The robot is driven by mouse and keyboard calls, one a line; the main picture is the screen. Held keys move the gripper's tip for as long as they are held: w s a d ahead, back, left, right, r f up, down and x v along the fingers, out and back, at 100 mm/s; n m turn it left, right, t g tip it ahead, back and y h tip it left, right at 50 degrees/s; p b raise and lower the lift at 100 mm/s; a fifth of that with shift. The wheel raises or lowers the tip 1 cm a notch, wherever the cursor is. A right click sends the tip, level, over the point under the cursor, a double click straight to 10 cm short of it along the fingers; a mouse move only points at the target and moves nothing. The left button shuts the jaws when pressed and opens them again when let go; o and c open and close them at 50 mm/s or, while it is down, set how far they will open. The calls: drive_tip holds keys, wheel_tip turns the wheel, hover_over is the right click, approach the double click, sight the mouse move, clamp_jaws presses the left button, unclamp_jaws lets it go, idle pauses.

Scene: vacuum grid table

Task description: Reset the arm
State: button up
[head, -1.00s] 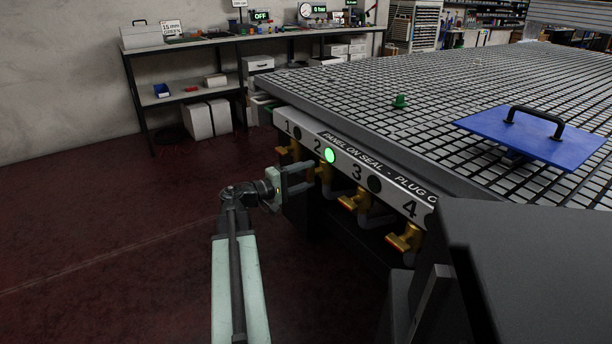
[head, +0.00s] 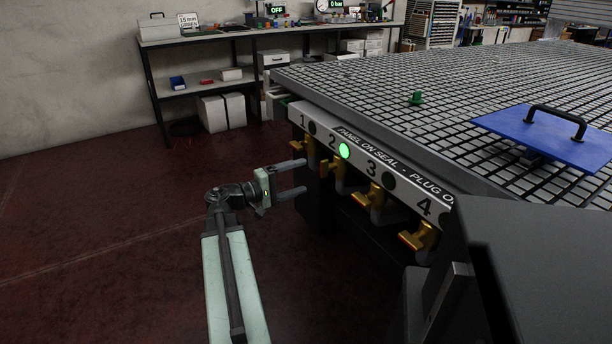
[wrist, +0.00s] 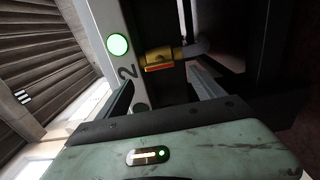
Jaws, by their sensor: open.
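My gripper (head: 303,177) is open and empty in the head view. It points right, toward the front panel (head: 352,146) of the grid table, and its fingertips stand just short of the yellow valves. The valve under number 2 (head: 333,171) is beyond the fingers, with a gap between. In the wrist view that valve (wrist: 160,58) shows its red-ended handle ahead of the fingers. A green lamp (head: 344,151) is lit beside number 2, and it also shows in the wrist view (wrist: 118,44).
The grid table (head: 380,95) fills the right, with a blue panel with a black handle (head: 535,137) and a green plug (head: 416,97) on top. Valves 3 (head: 369,195) and 4 (head: 419,238) stick out below. The floor (head: 100,230) at left is clear.

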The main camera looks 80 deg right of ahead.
idle(0.4)
